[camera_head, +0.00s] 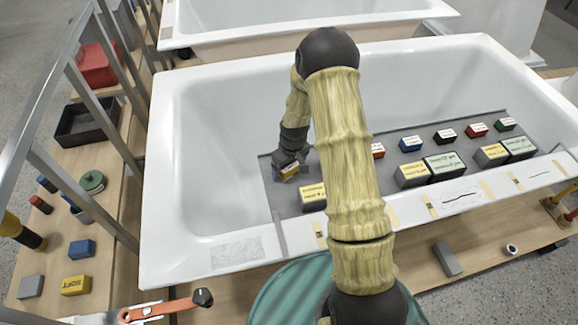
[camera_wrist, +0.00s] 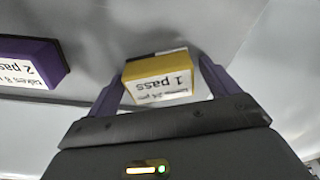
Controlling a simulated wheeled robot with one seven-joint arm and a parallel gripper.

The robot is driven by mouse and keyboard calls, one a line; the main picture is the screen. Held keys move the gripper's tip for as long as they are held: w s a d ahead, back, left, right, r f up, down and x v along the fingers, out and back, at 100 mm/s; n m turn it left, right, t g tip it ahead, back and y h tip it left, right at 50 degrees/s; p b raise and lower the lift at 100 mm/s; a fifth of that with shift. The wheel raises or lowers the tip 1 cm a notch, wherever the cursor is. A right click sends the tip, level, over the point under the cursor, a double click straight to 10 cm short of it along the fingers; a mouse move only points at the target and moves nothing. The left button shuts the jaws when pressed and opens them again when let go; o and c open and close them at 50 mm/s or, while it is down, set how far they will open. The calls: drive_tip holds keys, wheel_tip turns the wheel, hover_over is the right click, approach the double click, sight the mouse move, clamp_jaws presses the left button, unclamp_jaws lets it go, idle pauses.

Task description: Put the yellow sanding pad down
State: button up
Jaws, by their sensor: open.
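The yellow sanding pad (camera_wrist: 157,77), a small block with a white label reading "1 pass", is on a grey surface in the wrist view. My gripper (camera_wrist: 165,88) is open, with one purple finger on each side of the pad and gaps showing between fingers and pad. In the head view the pad (camera_head: 289,172) is at the tip of my gripper (camera_head: 287,165), at the left end of the grey mat (camera_head: 272,188) inside the white bathtub shell (camera_head: 215,120). The pad's underside is hidden.
A purple block (camera_wrist: 32,60) labelled "2 pass" lies left of the pad in the wrist view. Several labelled blocks, such as a blue one (camera_head: 411,144), stand on the mat to the right. My arm hides part of the mat. The tub's left floor is bare.

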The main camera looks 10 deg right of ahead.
sight(291, 168)
wheel_tip(291, 168, up, 12)
drive_tip(key=s, duration=0.1)
drive_tip(key=shift+s+d, duration=0.2)
drive_tip(key=shift+d, duration=0.1)
drive_tip(key=shift+r, duration=0.1)
idle(0.5)
drive_tip(key=s+r+m, duration=0.2)
drive_tip(key=s+r, duration=0.3)
drive_tip(key=s, duration=0.4)
drive_tip(key=s+r+m+t, duration=0.1)
drive_tip(key=s+r, duration=0.4)
drive_tip(key=s, duration=0.5)
drive_tip(key=shift+a+m+h, duration=0.3)
drive_tip(key=shift+m, duration=0.4)
